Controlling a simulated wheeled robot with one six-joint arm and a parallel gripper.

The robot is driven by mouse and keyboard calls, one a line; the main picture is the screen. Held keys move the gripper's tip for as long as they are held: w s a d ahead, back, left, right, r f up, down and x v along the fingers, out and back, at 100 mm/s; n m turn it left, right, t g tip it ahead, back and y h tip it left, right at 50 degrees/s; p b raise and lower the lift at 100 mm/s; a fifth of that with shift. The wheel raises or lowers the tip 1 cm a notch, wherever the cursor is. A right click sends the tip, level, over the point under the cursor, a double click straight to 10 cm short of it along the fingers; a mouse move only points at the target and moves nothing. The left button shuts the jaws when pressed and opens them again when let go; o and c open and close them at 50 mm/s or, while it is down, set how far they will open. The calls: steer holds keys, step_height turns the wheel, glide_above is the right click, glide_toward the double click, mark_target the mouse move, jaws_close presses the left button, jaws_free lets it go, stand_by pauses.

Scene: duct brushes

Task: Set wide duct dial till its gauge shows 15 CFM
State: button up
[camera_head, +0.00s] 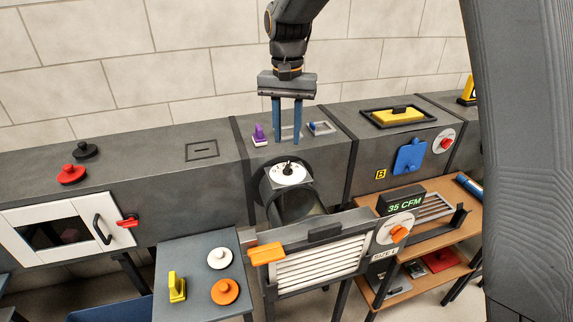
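A black gauge box (405,203) shows 35 CFM in green. Just below it, an orange dial knob (399,234) sits on a white round plate at the right end of a louvered grille (318,262). Another white dial (290,173) with a black pointer sits on the round duct, and a red knob (446,143) is on the duct face at right. I cannot tell which dial is called the wide duct's. My gripper (288,140) points down, open and empty, above the round duct and apart from the dials.
A purple piece (259,134) stands on the duct top beside my fingers. An orange handle (267,253) juts from the grille's left end. A grey table (200,255) holds yellow, white and orange pieces. A wooden shelf (470,230) stands at right. The air above the grille is clear.

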mark_target(287, 167)
steer(key=f+b, duration=0.1)
steer(key=w+f+b, duration=0.1)
steer(key=shift+w+f, duration=0.3)
steer(key=shift+f, duration=0.05)
steer(key=shift+f+p, duration=1.05)
steer(key=shift+f, duration=2.8)
jaws_close()
